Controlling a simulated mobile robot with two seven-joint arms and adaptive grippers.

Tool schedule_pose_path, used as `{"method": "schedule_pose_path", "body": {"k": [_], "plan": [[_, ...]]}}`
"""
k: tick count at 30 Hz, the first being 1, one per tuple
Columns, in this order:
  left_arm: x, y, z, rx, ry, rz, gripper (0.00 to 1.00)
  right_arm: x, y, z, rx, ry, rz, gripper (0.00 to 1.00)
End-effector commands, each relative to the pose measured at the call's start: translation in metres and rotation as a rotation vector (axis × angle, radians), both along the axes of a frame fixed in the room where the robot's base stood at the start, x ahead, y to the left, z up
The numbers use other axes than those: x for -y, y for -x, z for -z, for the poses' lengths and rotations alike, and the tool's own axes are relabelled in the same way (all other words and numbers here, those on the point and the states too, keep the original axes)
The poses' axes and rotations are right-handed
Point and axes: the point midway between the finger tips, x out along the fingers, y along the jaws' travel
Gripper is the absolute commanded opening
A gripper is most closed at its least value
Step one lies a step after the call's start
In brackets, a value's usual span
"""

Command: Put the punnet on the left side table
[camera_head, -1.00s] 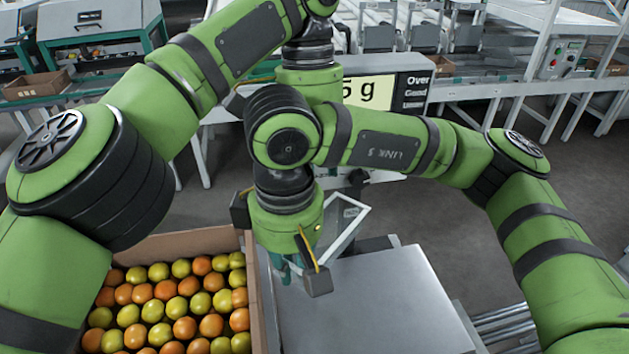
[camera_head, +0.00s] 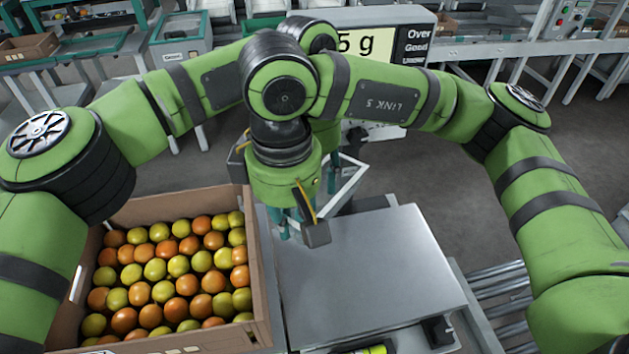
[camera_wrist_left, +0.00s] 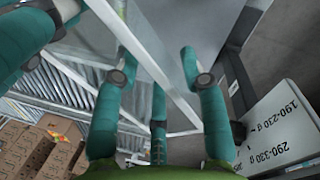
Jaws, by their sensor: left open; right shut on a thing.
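A clear, pale-rimmed open frame, which looks like the punnet (camera_head: 352,183), is tilted behind my right gripper (camera_head: 293,222). My right gripper points down over the gap between the crate and the steel plate, shut on the punnet; the contact is partly hidden. My left gripper is just behind it, mostly hidden by my right arm. In the left wrist view my left gripper (camera_wrist_left: 158,85) has its teal fingers spread, with the punnet's pale rim (camera_wrist_left: 150,62) running between them. Teal fingers of my right gripper (camera_wrist_left: 35,45) show at upper left. I cannot pick out the left side table.
A cardboard crate (camera_head: 262,270) of red and yellow-green tomatoes stands at left. A bare steel plate (camera_head: 370,275) lies right of it. A display (camera_head: 385,42) reading "5 g" stands behind. A grey label board (camera_wrist_left: 285,120) is at right in the left wrist view. Conveyors line the back.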

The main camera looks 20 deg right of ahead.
Motion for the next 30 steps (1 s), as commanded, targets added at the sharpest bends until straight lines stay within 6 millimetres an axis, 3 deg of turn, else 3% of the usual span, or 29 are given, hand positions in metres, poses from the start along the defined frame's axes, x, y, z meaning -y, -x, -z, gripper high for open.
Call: {"method": "schedule_pose_path", "body": {"k": [5, 8, 9, 15, 16, 17, 18, 26, 30], "plan": [[0.0, 0.0, 0.0, 0.0, 0.0, 0.0, 0.43, 0.0, 0.0, 0.0, 0.0, 0.0, 0.0, 0.0], [0.0, 0.0, 0.0, 0.0, 0.0, 0.0, 0.03, 0.0, 0.0, 0.0, 0.0, 0.0, 0.0, 0.0], [0.0, 0.0, 0.0, 0.0, 0.0, 0.0, 0.0, 0.0, 0.0, 0.0, 0.001, -0.001, 0.0, 0.0], [0.0, 0.0, 0.0, -0.001, 0.001, 0.002, 0.0, 0.0, 0.0, 0.0, 0.001, -0.001, -0.001, 0.0], [0.0, 0.0, 0.0, -0.001, 0.001, 0.002, 0.0, 0.0, 0.0, 0.0, 0.001, -0.001, -0.001, 0.25], [0.0, 0.0, 0.0, -0.001, 0.001, 0.002, 0.0, 0.0, 0.0, 0.0, 0.001, -0.001, -0.001, 0.37], [0.0, 0.0, 0.0, -0.001, 0.001, 0.002, 0.0, 0.0, 0.0, 0.0, 0.001, -0.001, -0.001, 0.41], [0.0, 0.0, 0.0, 0.0, 0.0, 0.002, 0.0, 0.0, 0.0, -0.003, 0.001, -0.001, 0.0, 0.41], [0.0, 0.0, 0.0, 0.0, -0.001, 0.001, 0.0, 0.0, -0.001, -0.017, 0.003, -0.001, 0.001, 0.41]]}}
